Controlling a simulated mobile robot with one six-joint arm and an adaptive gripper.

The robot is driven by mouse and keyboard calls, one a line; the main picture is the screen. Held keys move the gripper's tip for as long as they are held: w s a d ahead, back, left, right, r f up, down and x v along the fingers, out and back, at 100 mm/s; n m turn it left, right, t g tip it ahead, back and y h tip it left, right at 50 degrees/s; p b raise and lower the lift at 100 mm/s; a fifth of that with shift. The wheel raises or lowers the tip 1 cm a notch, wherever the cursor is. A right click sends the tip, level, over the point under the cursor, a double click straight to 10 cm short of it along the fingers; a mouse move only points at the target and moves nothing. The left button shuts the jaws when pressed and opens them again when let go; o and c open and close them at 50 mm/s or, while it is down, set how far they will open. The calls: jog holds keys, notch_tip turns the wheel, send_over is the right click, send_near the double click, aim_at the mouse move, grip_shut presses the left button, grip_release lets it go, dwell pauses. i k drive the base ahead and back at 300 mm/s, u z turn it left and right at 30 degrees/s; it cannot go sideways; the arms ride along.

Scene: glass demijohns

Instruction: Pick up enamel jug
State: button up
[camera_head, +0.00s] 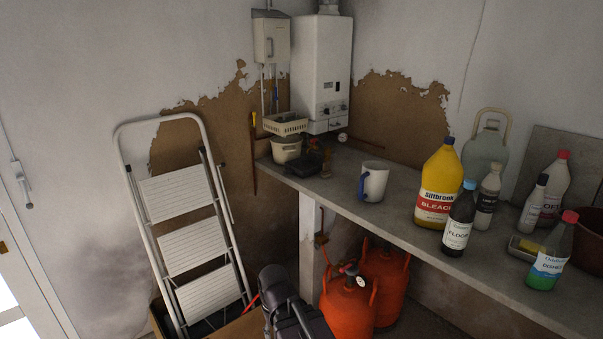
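The enamel jug (376,182) is white with a blue handle on its left side. It stands upright on the grey worktop (400,209), near the front edge and left of the bleach bottle. Nothing touches it that I can see, and its handle faces left toward the camera side. I cannot make out my gripper in this view, so its distance from the jug and its opening do not show.
A yellow bleach bottle (438,185) and a dark floor-cleaner bottle (458,228) stand right of the jug, with several more bottles beyond. Left are a cream pot (286,150) and small items. Orange gas cylinders (346,303) stand below; a stepladder (191,246) leans left.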

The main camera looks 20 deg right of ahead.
aim_at(373, 179)
jog(key=z, duration=0.35)
jog(key=i, duration=1.15)
jog(key=z, duration=0.3)
